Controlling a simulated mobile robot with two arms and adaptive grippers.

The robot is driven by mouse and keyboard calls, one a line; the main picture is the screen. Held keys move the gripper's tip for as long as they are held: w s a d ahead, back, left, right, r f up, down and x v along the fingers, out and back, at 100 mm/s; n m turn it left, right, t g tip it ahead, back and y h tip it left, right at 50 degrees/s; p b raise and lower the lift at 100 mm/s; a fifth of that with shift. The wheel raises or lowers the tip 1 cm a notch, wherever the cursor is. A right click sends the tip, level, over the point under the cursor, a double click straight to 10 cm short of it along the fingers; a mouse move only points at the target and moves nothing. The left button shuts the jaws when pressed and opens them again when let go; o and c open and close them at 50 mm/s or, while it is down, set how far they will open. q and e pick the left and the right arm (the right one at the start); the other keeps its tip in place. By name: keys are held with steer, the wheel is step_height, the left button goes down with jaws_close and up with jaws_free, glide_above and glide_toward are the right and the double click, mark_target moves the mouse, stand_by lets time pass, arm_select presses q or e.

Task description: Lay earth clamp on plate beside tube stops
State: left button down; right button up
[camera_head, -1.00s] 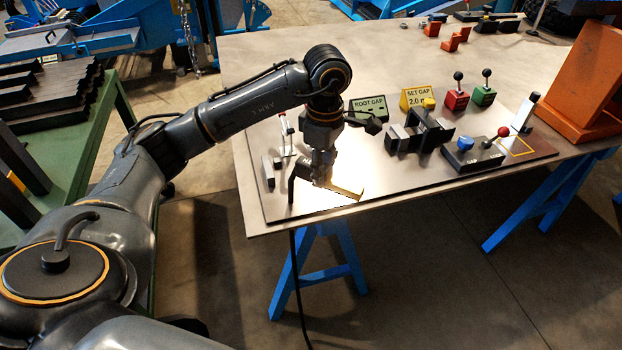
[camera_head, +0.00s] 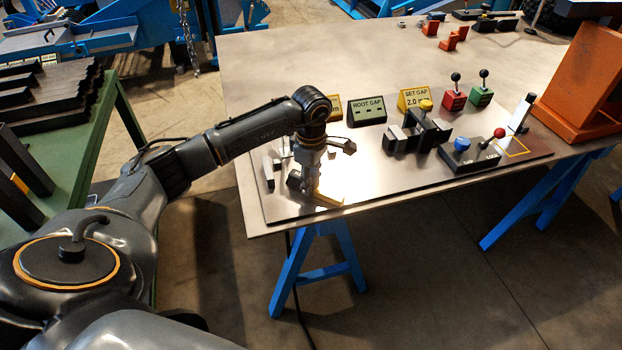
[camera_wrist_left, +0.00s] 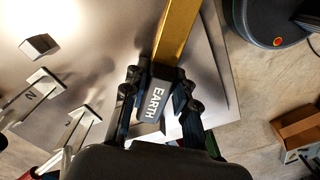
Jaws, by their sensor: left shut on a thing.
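The earth clamp has a dark body labelled EARTH (camera_wrist_left: 157,100) and a long yellow bar (camera_wrist_left: 178,30) in the left wrist view. In the head view its yellow bar (camera_head: 329,199) is low over the near left part of the metal plate (camera_head: 385,190). My left gripper (camera_head: 311,190) is shut on the clamp's dark body. It also shows in the left wrist view (camera_wrist_left: 158,98), with a finger on each side. I cannot tell whether the clamp touches the plate. Small pale blocks, perhaps the tube stops (camera_head: 268,172), stand left of the gripper. My right gripper is not in view.
A dark fixture (camera_head: 418,137) stands mid-plate, with a control box (camera_head: 468,157) to its right. ROOT GAP (camera_head: 367,111) and SET GAP (camera_head: 414,98) blocks stand behind. A dark cable hangs off the near table edge. The near middle of the plate is clear.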

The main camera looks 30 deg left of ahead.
arm_select(q)
steer(key=shift+f, duration=0.1)
steer(key=c, duration=1.1)
jaws_free()
steer(key=shift+o, duration=0.2)
step_height(320, 180, up, 12)
steer(key=b, duration=0.1)
steer(key=shift+b, duration=0.3)
steer(key=shift+d, duration=0.1)
